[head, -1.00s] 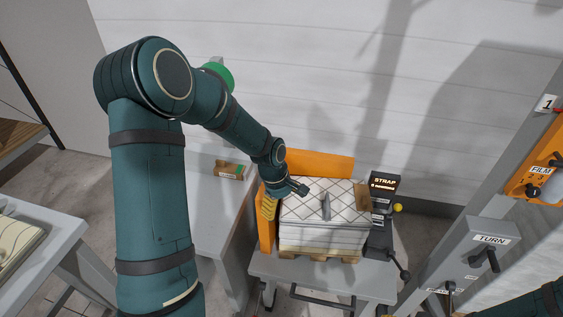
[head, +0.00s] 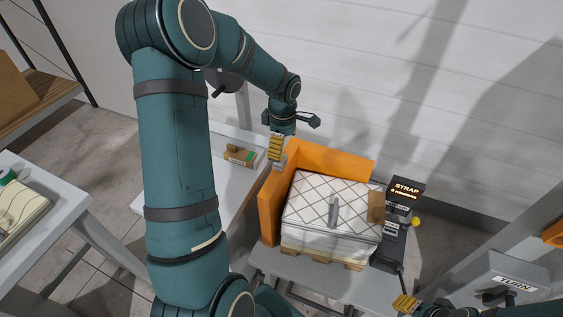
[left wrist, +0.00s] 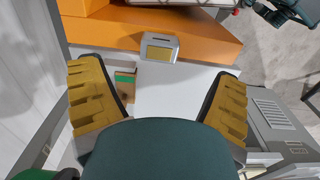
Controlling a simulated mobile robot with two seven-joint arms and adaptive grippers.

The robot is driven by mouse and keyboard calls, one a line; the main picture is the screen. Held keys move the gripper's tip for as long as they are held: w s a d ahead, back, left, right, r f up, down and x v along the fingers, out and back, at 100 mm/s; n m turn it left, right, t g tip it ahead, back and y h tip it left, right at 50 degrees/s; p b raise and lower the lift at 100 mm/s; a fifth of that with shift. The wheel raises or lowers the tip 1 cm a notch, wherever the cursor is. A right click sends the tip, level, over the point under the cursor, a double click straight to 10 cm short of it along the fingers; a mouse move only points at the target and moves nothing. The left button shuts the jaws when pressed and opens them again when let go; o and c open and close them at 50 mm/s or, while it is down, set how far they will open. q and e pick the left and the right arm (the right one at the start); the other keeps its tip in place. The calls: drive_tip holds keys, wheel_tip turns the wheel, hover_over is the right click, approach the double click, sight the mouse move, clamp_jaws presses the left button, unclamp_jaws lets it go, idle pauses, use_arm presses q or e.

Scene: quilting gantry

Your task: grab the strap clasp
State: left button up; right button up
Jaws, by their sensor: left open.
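A small silver-grey block with a yellowish face, which looks like the strap clasp (left wrist: 160,47), sits at the orange guard's edge in the left wrist view. In the head view the clasp (head: 279,164) shows just below my left fingers, partly hidden. My left gripper (head: 276,148) is over the guard's left corner. In the left wrist view its two yellow ribbed fingers (left wrist: 158,72) are wide apart, with the clasp beyond the gap and nothing between them. My right gripper (head: 405,303) is at the bottom right of the head view; its opening does not show clearly.
The orange guard (head: 330,159) borders a quilted white stack (head: 315,200) on a pallet. A STRAP box (head: 406,190) with a yellow knob stands at its right. A brown and green carton (head: 240,156) lies on the grey table at left. A TURN panel (head: 515,280) stands at lower right.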

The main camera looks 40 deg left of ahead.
sight(281, 161)
use_arm(q)
drive_tip(key=f, duration=0.7)
drive_tip(key=shift+s+a+f, duration=0.1)
drive_tip(key=shift+a+f, duration=0.1)
drive_tip(key=shift+a, duration=0.05)
drive_tip(key=c, duration=1.3)
